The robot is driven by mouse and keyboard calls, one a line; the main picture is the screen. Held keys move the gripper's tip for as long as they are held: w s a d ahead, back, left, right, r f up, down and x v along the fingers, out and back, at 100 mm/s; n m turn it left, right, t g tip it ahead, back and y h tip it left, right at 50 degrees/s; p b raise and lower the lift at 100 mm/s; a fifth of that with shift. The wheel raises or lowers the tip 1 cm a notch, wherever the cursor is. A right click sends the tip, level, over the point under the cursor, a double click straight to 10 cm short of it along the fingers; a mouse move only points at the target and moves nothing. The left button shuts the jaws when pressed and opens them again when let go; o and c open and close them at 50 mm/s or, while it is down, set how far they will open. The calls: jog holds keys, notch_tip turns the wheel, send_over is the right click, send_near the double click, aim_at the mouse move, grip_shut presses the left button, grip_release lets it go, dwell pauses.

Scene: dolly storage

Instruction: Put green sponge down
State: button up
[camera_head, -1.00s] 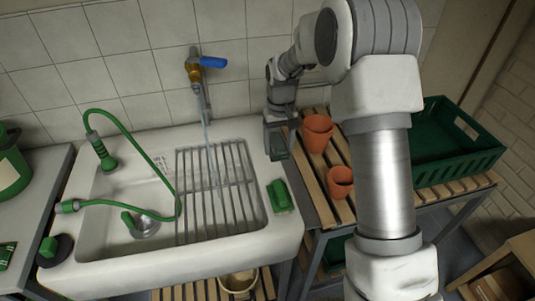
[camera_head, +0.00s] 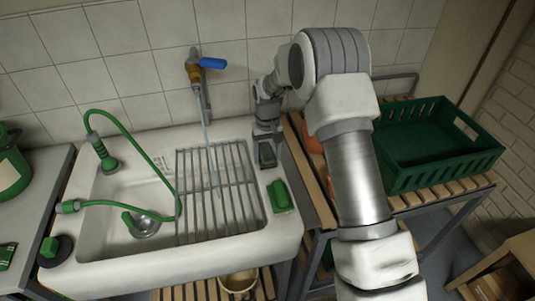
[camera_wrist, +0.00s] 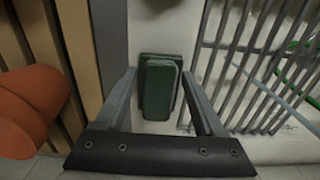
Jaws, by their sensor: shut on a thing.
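My gripper (camera_head: 266,138) is shut on the green sponge (camera_head: 267,155), a small dark green block. It holds the sponge above the right rim of the white sink (camera_head: 290,228). In the wrist view the sponge (camera_wrist: 160,92) sits between the two fingers (camera_wrist: 158,76). A brighter green block (camera_head: 280,196) lies on the sink's right rim, nearer the front than my gripper. In the wrist view the held sponge seems to overlap it. I cannot tell the gap between the sponge and the rim.
A metal rack (camera_head: 218,190) spans the basin under a running tap (camera_head: 202,72). A green hose (camera_head: 150,160) curls over the sink's left side. Terracotta pots (camera_wrist: 36,100) stand on the slatted table at right, mostly behind my arm, beside a green crate (camera_head: 435,145).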

jog(key=shift+f, duration=0.2)
jog(key=o, duration=1.5)
jog(key=shift+r, duration=0.1)
jog(key=shift+c, duration=0.2)
